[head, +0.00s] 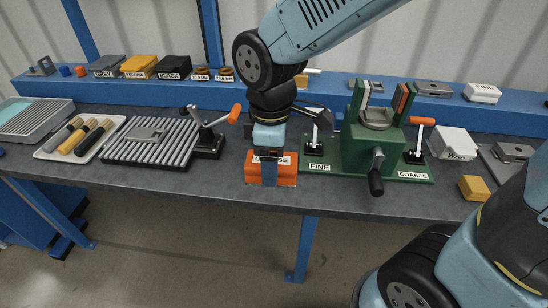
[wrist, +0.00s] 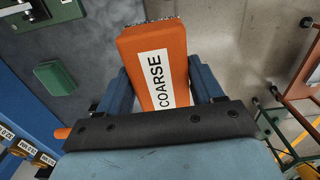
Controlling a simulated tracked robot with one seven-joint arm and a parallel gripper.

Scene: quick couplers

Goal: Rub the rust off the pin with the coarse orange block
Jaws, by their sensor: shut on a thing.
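My gripper (head: 270,170) is shut on the orange block (wrist: 155,62), with one blue finger on each side of it. The block reads COARSE and also shows in the head view (head: 286,170), near the front edge of the bench. I cannot tell whether it touches the bench top. No pin stands out clearly in either view. A grey metal piece (head: 376,117) sits in the green fixture (head: 358,150), right of my gripper, between upright pads. The fixture's base carries FINE and COARSE labels beside two clamps. Any rust is too small to see.
Left of my gripper are a roller rack (head: 125,152) with a grey plate, a white tray (head: 52,153) of brushes and a clamp (head: 210,135). Right are a white block (head: 455,143), a yellow block (head: 474,188) and metal parts. A blue shelf runs behind.

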